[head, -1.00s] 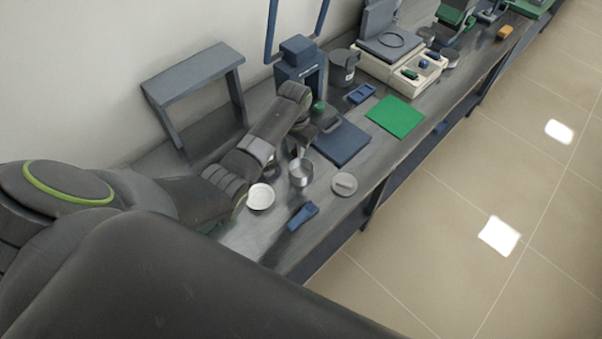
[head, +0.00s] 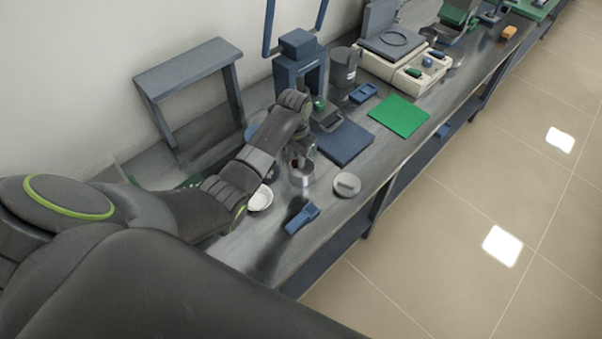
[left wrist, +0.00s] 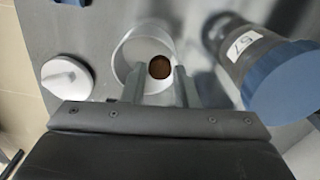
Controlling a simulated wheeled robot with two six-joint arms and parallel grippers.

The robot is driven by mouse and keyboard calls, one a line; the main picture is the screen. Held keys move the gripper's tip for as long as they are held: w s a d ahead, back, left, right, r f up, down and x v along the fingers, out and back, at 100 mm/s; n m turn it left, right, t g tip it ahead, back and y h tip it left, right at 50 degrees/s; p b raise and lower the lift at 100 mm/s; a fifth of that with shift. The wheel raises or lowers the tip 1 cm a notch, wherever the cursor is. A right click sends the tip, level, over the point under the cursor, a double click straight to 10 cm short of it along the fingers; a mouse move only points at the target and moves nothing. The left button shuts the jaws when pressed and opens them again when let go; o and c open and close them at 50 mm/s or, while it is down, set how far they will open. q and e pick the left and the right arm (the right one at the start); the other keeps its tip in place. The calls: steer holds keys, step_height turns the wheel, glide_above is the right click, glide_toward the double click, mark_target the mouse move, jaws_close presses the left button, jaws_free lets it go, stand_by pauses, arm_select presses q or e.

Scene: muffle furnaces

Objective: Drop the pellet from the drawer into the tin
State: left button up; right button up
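The tin (head: 302,178) is a small open metal cup on the bench; it also shows in the left wrist view (left wrist: 122,57). My left gripper (left wrist: 160,72) is over the tin's mouth with its fingers apart. The pellet (left wrist: 160,67), a dark brown disc, shows between the fingertips against the tin's pale inside. It is narrower than the finger gap and looks to lie in the tin. In the head view my left gripper (head: 299,158) partly covers the tin. I cannot pick out the drawer for sure. My right gripper is out of view.
A round grey lid (head: 347,185) lies right of the tin, and a white dish (head: 260,199) left of it. A blue tool (head: 302,217) lies near the front edge. A blue-capped jar (left wrist: 285,80) stands close by. A blue pad (head: 344,142) and green mat (head: 399,115) lie beyond.

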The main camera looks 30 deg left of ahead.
arm_select(q)
steer(key=o, duration=0.4)
steer(key=shift+r+p, duration=3.2)
steer(key=shift+r, duration=5.5)
